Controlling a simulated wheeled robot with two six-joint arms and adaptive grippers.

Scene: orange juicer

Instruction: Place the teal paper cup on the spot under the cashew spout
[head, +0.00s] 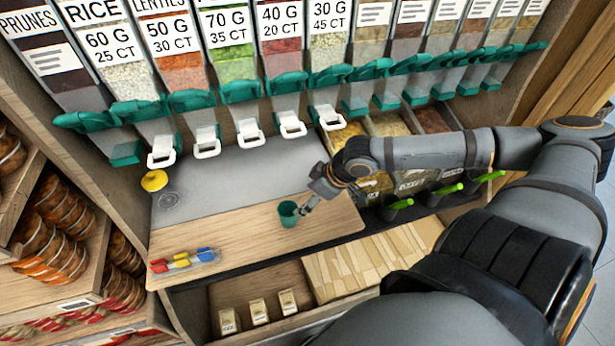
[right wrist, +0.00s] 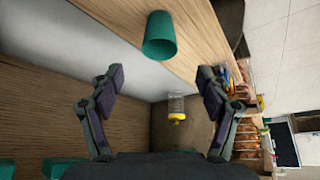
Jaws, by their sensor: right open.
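The teal paper cup (head: 288,214) stands on the wooden board (head: 240,238) at the front of the counter in the head view. My right gripper (head: 310,205) is just right of the cup, close to it. In the right wrist view the cup (right wrist: 160,38) shows at the top centre, beyond the open, empty fingers (right wrist: 160,85) and not between them. White spouts (head: 249,132) hang under several dispensers at the back. The cashew label cannot be read, so I cannot tell which spout is the cashew one. My left gripper is out of view.
A yellow-topped item (head: 154,180) stands at the counter's left. A clear tray with red, yellow and blue pieces (head: 183,260) lies at the board's front left. Bins with green-handled scoops (head: 447,189) are at the right. The grey counter (head: 240,175) below the spouts is mostly clear.

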